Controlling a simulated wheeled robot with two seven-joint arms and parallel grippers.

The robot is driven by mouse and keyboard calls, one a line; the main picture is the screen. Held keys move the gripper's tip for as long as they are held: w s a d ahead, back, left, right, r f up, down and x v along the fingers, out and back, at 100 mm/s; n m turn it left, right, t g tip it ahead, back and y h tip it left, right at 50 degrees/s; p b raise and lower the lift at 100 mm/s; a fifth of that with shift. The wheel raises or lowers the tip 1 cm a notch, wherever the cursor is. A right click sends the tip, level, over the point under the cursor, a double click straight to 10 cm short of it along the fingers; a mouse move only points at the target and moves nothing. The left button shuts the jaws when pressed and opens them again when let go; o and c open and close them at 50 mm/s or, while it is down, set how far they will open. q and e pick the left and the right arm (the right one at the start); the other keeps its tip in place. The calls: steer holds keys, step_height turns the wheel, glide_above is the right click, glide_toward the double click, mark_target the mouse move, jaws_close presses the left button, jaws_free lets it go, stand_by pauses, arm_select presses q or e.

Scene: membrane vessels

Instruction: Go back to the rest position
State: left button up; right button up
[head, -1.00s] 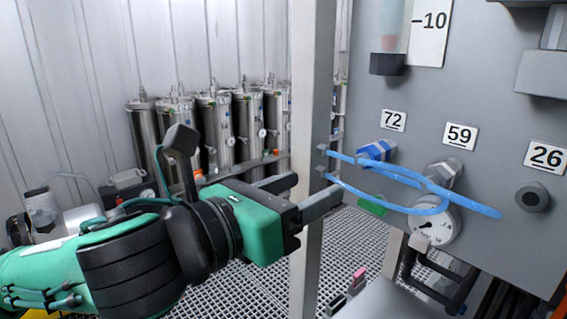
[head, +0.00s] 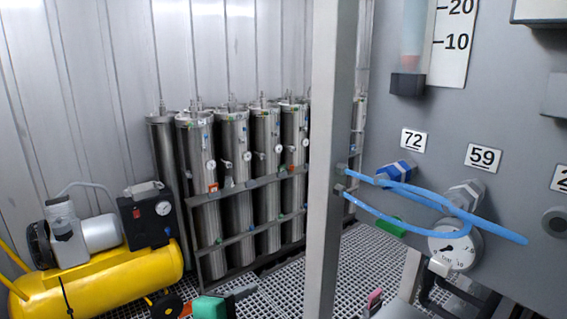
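Part of my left gripper (head: 240,292) shows at the bottom edge, left of the grey post. Its green body is cut off by the frame, and only one dark finger shows, so its opening cannot be judged. It is apart from the panel. My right gripper is out of view. The grey panel (head: 510,110) at the right carries labels 72 (head: 413,140) and 59 (head: 483,157), with a blue fitting (head: 397,170) below 72. Blue tubing (head: 490,230) runs across the panel front.
A grey upright post (head: 328,150) stands left of the panel. Several steel vessels (head: 235,160) stand in a rack behind it. A yellow compressor tank (head: 100,285) is at the lower left. A round gauge (head: 454,250) sits on the panel. Grating floor (head: 370,255) lies between.

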arm_select(q)
steer(key=s+a+f+n+g+y, duration=0.25)
steer(key=a+f+n, duration=0.2)
steer(key=f, duration=0.35)
steer(key=s+a+f+n+g+y, duration=0.1)
steer(key=s+a+f+n, duration=0.2)
steer(key=f+n, duration=0.35)
steer(key=s+a+f+n+g+y, duration=0.2)
steer(key=s+a+f+n, duration=0.25)
steer(key=s+f, duration=0.3)
steer(key=s+a+f+n+g+y, duration=0.25)
steer(key=s+a+f, duration=0.25)
steer(key=s+f, duration=0.25)
step_height(320, 180, down, 29)
steer(key=g+h, duration=0.1)
steer(key=s+a+f+g, duration=0.1)
steer(key=s+a+f, duration=0.2)
steer(key=s+f, duration=1.7)
steer(key=shift+s+f+g, duration=0.25)
steer(key=shift+f+g, duration=0.15)
steer(key=shift+f, duration=0.15)
